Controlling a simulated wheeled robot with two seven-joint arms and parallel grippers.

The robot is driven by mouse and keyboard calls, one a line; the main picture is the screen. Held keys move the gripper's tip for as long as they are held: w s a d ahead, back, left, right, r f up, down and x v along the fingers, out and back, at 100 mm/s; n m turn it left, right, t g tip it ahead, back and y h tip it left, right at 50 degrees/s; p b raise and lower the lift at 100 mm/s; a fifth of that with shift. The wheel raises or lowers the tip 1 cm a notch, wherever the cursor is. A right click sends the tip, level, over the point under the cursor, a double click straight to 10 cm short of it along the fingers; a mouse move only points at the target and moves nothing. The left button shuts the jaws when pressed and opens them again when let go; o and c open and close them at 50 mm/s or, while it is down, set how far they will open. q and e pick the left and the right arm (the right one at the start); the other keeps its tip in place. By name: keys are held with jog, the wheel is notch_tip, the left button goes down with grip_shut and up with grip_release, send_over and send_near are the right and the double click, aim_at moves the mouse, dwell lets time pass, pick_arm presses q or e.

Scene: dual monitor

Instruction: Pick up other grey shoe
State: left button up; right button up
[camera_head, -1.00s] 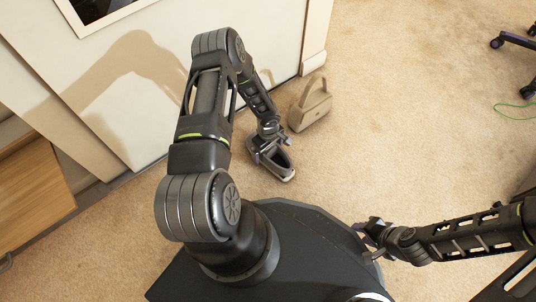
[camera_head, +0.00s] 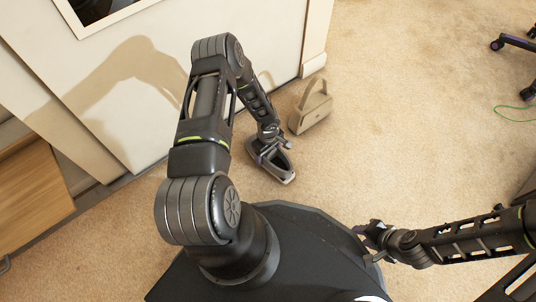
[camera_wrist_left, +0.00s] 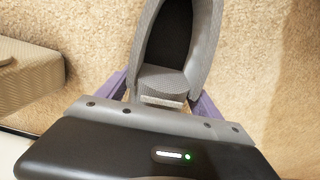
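A grey shoe (camera_head: 284,174) with a dark inside and a pale sole lies on the carpet beside my base. My left gripper (camera_head: 268,147) is low over its heel end. In the left wrist view the shoe (camera_wrist_left: 205,45) points away from the gripper, and the purple fingers (camera_wrist_left: 160,95) stand apart on either side of its heel. I cannot tell whether they touch it. My right gripper (camera_head: 364,240) is at the right edge of my base, its fingers apart and empty, away from the shoe.
A beige bag-like object with a handle (camera_head: 311,112) stands close behind the shoe, by the white wall panel (camera_head: 110,100). A wooden piece (camera_head: 32,200) is at the left. Chair legs (camera_head: 515,40) and a green cable are at the upper right. The carpet (camera_head: 420,120) between is clear.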

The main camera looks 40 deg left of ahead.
pick_arm(q)
jog(key=c, duration=1.2)
notch_tip(320, 180, up, 10)
jog(key=p, duration=0.4)
